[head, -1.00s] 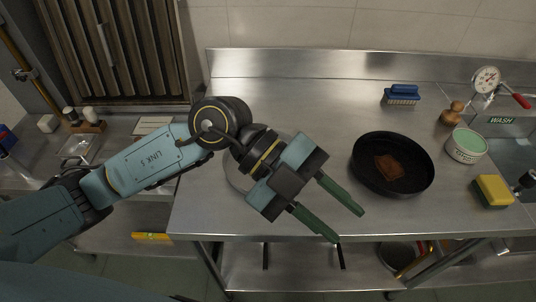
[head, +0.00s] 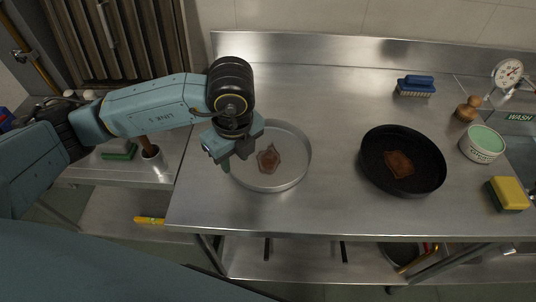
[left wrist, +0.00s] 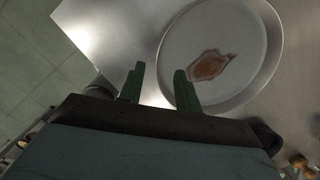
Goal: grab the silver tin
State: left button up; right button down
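The silver tin (head: 296,158) is a round, shallow pan with a brown stain on its floor. It lies on the steel table, left of the black pan. My left gripper (head: 232,150) points down over the tin's left rim; its fingers are mostly hidden in the head view. In the left wrist view the tin (left wrist: 248,68) fills the upper right. There the two green fingers of my left gripper (left wrist: 158,85) are apart with nothing held, one outside the rim and one overlapping the tin. I cannot tell whether they touch it. My right gripper is out of view.
A black pan (head: 425,178) with a brown patch sits to the right. Beyond it are a blue brush (head: 415,86), a green-topped tub (head: 482,144) and a yellow sponge (head: 507,194). The table between the two pans is clear. A backsplash runs behind.

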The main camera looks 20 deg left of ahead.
aim_at(235, 173)
pick_arm(q)
jog(key=shift+w+a+f, duration=0.1)
jog(key=shift+a+f, duration=0.05)
jog(key=shift+f, duration=0.9)
jog(key=shift+w+a+f, duration=0.1)
jog(key=shift+a+f, duration=0.05)
jog(key=shift+f, duration=0.85)
jog(key=shift+w+a+f, duration=0.1)
jog(key=shift+a+f, duration=0.05)
jog(key=shift+f, duration=0.9)
jog(key=shift+c, duration=0.4)
grip_shut()
